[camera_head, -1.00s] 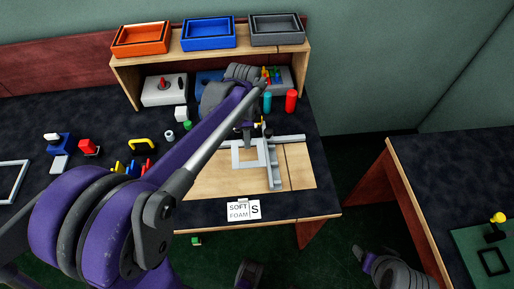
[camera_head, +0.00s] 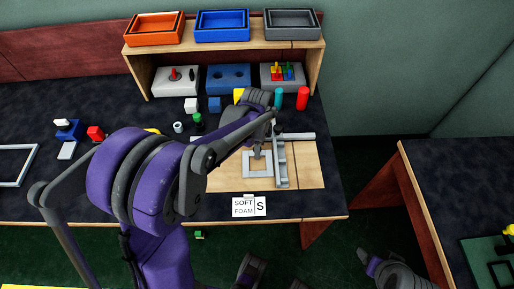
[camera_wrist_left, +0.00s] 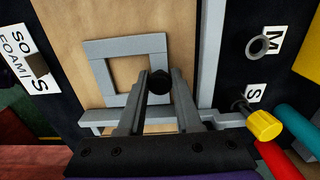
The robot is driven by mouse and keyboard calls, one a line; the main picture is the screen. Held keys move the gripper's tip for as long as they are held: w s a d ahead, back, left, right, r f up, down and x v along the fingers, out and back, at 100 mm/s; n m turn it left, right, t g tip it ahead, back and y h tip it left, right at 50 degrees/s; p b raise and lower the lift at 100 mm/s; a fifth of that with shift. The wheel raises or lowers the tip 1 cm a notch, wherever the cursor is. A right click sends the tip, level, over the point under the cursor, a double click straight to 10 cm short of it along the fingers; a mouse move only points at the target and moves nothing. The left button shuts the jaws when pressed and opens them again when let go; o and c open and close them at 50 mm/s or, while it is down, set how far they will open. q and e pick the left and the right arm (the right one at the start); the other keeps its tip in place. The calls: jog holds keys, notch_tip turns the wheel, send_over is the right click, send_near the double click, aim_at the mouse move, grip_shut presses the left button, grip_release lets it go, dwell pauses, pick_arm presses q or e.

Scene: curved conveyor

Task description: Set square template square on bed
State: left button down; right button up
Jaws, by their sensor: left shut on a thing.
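The square template (camera_head: 247,166), a flat grey square frame, is over the light wood bed (camera_head: 305,170), beside the long grey fence bar (camera_head: 283,165). In the left wrist view the template (camera_wrist_left: 125,47) looks nearly parallel to this bar, with a narrow strip between them; I cannot tell whether it touches the bed. A gap separates it from the other fence bar (camera_wrist_left: 211,55). My left gripper (camera_head: 258,151) is above the template, shut on its dark knob (camera_wrist_left: 159,82).
A "SOFT FOAM S" card (camera_head: 249,206) lies at the bed's front edge. Red (camera_head: 303,98) and teal (camera_head: 278,97) cylinders stand behind the fence. A shelf with orange, blue and grey trays (camera_head: 222,25) stands at the back. The bed's right part is clear.

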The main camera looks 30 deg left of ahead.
pick_arm(q)
jog(key=shift+f, duration=0.1)
jog(key=c, duration=0.6)
grip_release()
jog(key=shift+r, duration=0.3)
notch_tip(320, 180, up, 11)
jog(key=p, duration=0.2)
jog(key=s+d+f+n+t, duration=0.1)
jog(key=s+d+n+t, duration=0.1)
jog(key=s+n, duration=0.3)
jog(key=s+d+f+n+t, duration=0.2)
jog(key=s+n, duration=0.4)
jog(key=s, duration=0.6)
jog(key=d+t, duration=0.1)
jog(key=d, duration=0.1)
jog(key=shift+d+f+n, duration=0.2)
jog(key=shift+d+n, duration=0.1)
jog(key=shift+d, duration=0.1)
